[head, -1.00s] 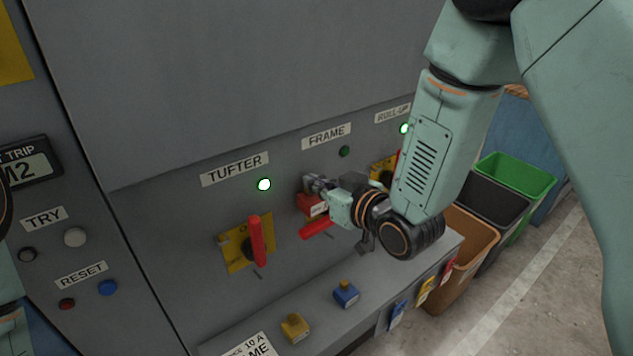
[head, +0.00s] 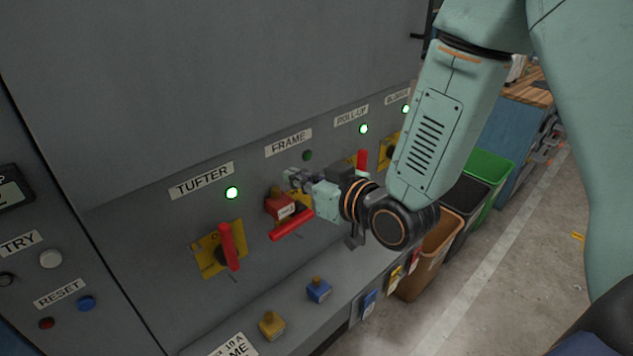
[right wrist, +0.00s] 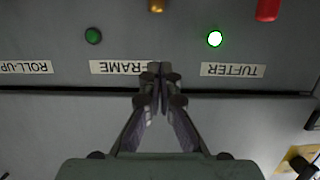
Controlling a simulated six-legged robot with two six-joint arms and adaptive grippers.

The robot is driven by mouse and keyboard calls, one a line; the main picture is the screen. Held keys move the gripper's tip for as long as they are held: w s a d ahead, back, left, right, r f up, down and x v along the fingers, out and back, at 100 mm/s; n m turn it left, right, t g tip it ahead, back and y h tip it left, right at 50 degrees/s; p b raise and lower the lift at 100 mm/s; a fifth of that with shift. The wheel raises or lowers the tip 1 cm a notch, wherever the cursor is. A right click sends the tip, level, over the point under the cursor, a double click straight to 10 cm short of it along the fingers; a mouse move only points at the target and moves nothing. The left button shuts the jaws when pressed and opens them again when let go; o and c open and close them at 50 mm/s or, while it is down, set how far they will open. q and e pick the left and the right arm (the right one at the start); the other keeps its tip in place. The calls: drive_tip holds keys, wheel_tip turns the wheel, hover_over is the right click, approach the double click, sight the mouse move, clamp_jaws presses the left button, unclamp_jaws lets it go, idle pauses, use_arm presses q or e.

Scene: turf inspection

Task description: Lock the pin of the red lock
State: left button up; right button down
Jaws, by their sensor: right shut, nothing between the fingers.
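The red lock (head: 280,208), with a pale label, hangs on the FRAME switch in the head view. The red FRAME handle (head: 292,226) lies nearly level just below it. My right gripper (head: 290,178) is shut and empty, just above and right of the lock in the picture. Its closed fingers (right wrist: 160,75) also show in the right wrist view, in front of the upside-down FRAME label. A small brass-coloured piece (right wrist: 156,5) is cut off at that view's top edge; I cannot tell if it is the lock's pin. My left gripper is out of view.
The TUFTER handle (head: 229,247) stands upright at left. A yellow lock (head: 271,325) and a blue lock (head: 318,290) stand on the shelf below. The FRAME lamp (head: 307,155) is unlit; the TUFTER lamp (head: 232,193) is lit. Bins stand at right.

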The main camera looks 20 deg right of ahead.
drive_tip(key=v, duration=0.4)
drive_tip(key=shift+d+f, duration=0.1)
drive_tip(key=shift+d, duration=0.1)
idle(0.3)
drive_tip(key=shift+s, duration=0.15)
